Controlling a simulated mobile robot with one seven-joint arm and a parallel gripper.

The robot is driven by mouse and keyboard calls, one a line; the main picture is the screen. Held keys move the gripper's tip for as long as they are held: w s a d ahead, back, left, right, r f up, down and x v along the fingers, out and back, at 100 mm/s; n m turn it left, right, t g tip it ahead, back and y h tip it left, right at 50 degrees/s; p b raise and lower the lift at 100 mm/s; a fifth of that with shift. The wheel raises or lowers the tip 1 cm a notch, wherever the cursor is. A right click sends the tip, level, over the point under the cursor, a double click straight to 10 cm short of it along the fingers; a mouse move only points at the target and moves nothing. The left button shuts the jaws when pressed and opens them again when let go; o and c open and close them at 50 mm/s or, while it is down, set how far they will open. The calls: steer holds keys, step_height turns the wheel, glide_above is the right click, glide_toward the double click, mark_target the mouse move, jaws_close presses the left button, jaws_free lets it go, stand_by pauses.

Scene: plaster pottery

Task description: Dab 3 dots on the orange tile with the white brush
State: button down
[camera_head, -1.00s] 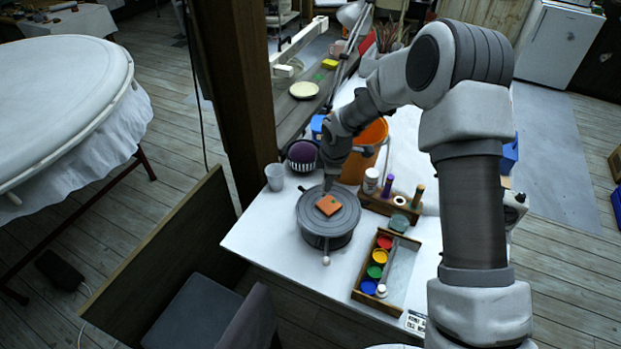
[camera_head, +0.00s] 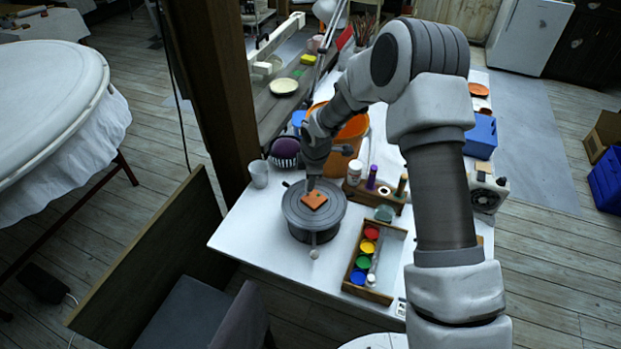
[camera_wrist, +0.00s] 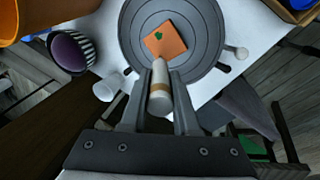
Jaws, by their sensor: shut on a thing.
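The orange tile (camera_head: 314,200) lies on the grey turntable (camera_head: 296,216) on the white table. It also shows in the wrist view (camera_wrist: 172,46), with a small green mark on its face. My gripper (camera_wrist: 160,110) is shut on the white brush (camera_wrist: 160,92), which has a tan band. The brush points at the tile's near edge in the wrist view; its tip is hard to make out, so I cannot tell whether it touches. In the head view my gripper (camera_head: 312,184) is just above the tile, and the brush is too small to tell there.
A wooden paint box (camera_head: 382,296) with red, yellow, green and blue pots stands right of the turntable. A pale cup (camera_head: 259,174), purple pincushion-like ball (camera_head: 286,148) and orange bucket (camera_head: 350,131) stand close behind. A tool block (camera_head: 377,198) is to the right.

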steer(key=shift+f+b, duration=0.5)
steer(key=shift+b, duration=0.05)
stand_by(0.5)
stand_by(0.7)
steer(key=shift+w+p+v, duration=0.25)
steer(key=shift+p+v, duration=0.45)
steer(key=shift+v, duration=0.45)
steer(key=shift+w+p+v, duration=0.25)
steer(key=shift+p+v, duration=0.4)
steer(key=shift+v, duration=0.5)
steer(key=shift+a, duration=0.2)
steer(key=shift+f+b, duration=0.1)
steer(key=shift+b, duration=0.2)
steer(key=shift+s+f+b, duration=0.15)
steer(key=shift+f+b, duration=0.25)
steer(key=shift+b, duration=0.8)
steer(key=b, duration=0.1)
steer(key=h+b, duration=0.1)
steer(key=b, duration=0.1)
steer(key=shift+s+f, duration=0.25)
steer(key=shift+f, duration=0.05)
steer(key=b, duration=0.3)
steer(key=shift+s+f+h, duration=0.1)
steer(key=shift+s+h, duration=0.2)
steer(key=shift+s+d+r+h+b, duration=0.25)
steer(key=shift+s+h+b, duration=0.1)
steer(key=shift+b, duration=0.8)
